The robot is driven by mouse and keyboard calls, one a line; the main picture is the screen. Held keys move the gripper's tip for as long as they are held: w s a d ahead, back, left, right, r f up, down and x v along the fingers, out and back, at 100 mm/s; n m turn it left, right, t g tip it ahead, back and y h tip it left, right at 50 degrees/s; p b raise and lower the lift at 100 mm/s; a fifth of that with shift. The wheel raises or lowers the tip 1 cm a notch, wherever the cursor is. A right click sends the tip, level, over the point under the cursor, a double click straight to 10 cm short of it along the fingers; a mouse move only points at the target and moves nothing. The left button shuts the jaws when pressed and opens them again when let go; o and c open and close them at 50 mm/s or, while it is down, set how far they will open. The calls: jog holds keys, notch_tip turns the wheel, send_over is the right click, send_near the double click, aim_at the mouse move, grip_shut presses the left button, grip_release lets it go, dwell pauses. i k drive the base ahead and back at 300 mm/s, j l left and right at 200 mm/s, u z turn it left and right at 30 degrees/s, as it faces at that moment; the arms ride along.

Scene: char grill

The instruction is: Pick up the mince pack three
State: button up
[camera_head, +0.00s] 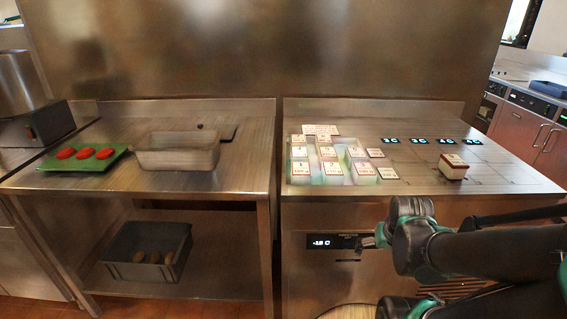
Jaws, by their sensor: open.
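Several packs (332,168) with white, red-edged labels sit in rows in pale green-white bins at the left of the right-hand steel counter (420,185). Their label marks are too small to read surely, so I cannot tell which is mince pack three. A separate white and dark red block (453,168) with a label on top stands alone at the counter's right. My gripper (372,241) is small in view, in front of the counter's front face and below its top. It is open, with nothing seen between its fingers, and apart from the packs.
Several lit displays (418,140) line the counter's back. A temperature display (333,241) is on its front. The left table bears a green board (84,158) with red items and a steel pan (177,150). A grey crate (147,252) is on the shelf below. The counter's middle is clear.

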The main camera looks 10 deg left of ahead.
aim_at(360, 172)
jog(key=i+j+z, duration=0.1)
jog(key=j+z, duration=0.15)
jog(key=j, duration=0.9)
jog(key=l+u, duration=0.35)
jog(key=l, duration=0.35)
jog(key=l+u, duration=0.3)
jog(key=l, duration=0.45)
jog(key=l+u, duration=0.35)
jog(key=l, duration=0.35)
jog(key=i+j, duration=0.05)
